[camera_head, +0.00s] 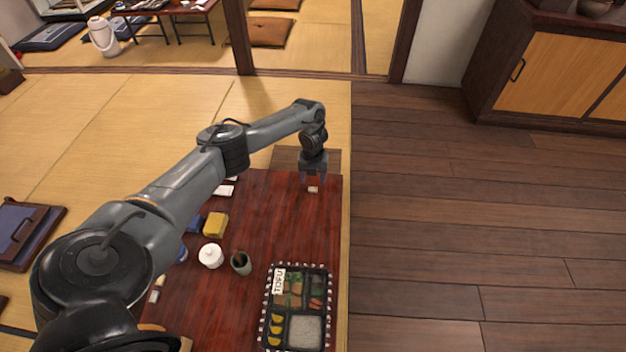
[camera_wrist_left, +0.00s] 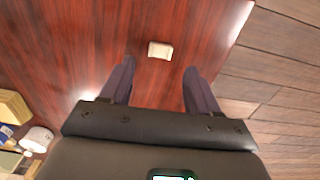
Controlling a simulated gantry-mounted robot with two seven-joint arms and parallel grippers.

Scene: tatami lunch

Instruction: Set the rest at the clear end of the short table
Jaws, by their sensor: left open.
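The rest (camera_head: 313,190), a small pale block, lies on the red-brown short table (camera_head: 270,205) near its far end. My left gripper (camera_head: 313,181) is just above it, pointing down. In the left wrist view the rest (camera_wrist_left: 160,50) shows just beyond the open fingertips (camera_wrist_left: 159,68), roughly centred between them, with bare wood around it. The fingers stand apart from it on both sides. My right gripper is not in view.
A tofu bento box (camera_head: 306,333), a dark cup (camera_head: 241,263), a white lidded pot (camera_head: 210,256) and a yellow block (camera_head: 216,224) stand toward the near end. White items (camera_head: 224,191) lie at the left edge. The table's far right is bare.

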